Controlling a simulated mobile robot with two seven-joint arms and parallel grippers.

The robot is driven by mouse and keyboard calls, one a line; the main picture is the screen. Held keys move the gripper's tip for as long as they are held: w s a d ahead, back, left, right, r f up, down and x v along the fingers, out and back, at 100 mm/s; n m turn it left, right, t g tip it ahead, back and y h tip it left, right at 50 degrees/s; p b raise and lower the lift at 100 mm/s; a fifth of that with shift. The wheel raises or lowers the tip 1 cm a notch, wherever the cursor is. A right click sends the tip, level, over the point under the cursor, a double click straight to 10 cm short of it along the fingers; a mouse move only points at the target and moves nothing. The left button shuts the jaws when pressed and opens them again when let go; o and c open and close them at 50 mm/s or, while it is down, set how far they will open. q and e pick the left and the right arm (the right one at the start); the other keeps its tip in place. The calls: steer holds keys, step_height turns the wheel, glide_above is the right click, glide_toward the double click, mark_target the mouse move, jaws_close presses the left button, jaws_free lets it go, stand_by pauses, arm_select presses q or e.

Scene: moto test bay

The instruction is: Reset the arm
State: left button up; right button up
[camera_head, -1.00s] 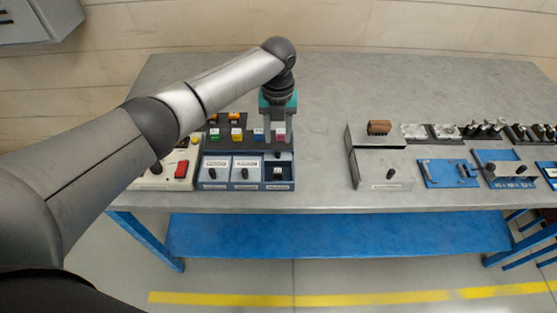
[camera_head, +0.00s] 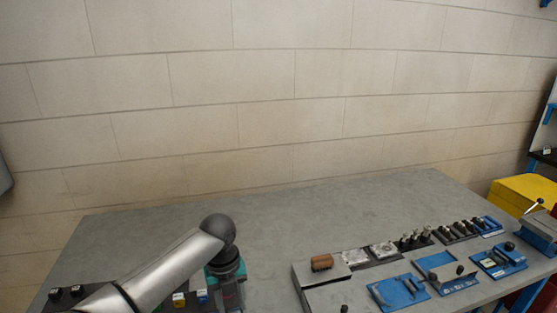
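My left arm comes in from the lower left, over the left part of the grey workbench (camera_head: 330,211). Its wrist with the teal collar points down near the bottom edge. The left gripper's fingers (camera_head: 232,296) show only in part there, and their tips are cut off, so I cannot tell whether they are open. Beside them, a yellow block (camera_head: 179,300) and a blue block (camera_head: 202,297) show at the bottom edge. My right gripper is not in view.
A grey box with a brown block (camera_head: 322,262) stands right of the arm. Blue fixtures (camera_head: 398,291) and rows of small parts (camera_head: 459,230) continue right. A yellow box (camera_head: 524,193) is at the far right. The bench's back middle is clear; a block wall (camera_head: 290,90) rises behind.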

arm_select(q)
steer(key=s+d+f+n, duration=0.1)
steer(key=s+d, duration=0.1)
steer(key=s+d+f+n+h, duration=0.1)
steer(key=s+d+n, duration=0.1)
steer(key=s, duration=0.1)
steer(key=s+d+f+n, duration=0.2)
steer(key=shift+s, duration=0.3)
steer(key=s+d+n+t+h, duration=0.1)
steer(key=s+n, duration=0.5)
steer(key=s+a+r+n+t+y, duration=0.25)
steer(key=s+a+n, duration=1)
steer(key=n, duration=0.65)
steer(key=s+d+f+g+b, duration=0.1)
steer(key=s+f+b, duration=0.15)
steer(key=f, duration=1.05)
steer(key=s+f+b, duration=0.1)
steer(key=f+b, duration=0.2)
steer(key=f, duration=1.1)
steer(key=s+a+f+b, duration=0.1)
steer(key=s+f+b, duration=0.1)
steer(key=s+f, duration=0.5)
steer(key=s+a+f+m+g+b, duration=0.1)
steer(key=s+f+b, duration=0.1)
steer(key=s+f, duration=0.5)
step_height(320, 180, down, 4)
steer(key=shift+s+a+r+b, duration=0.15)
steer(key=shift+s+a+b, duration=0.1)
steer(key=shift+s+b, duration=0.1)
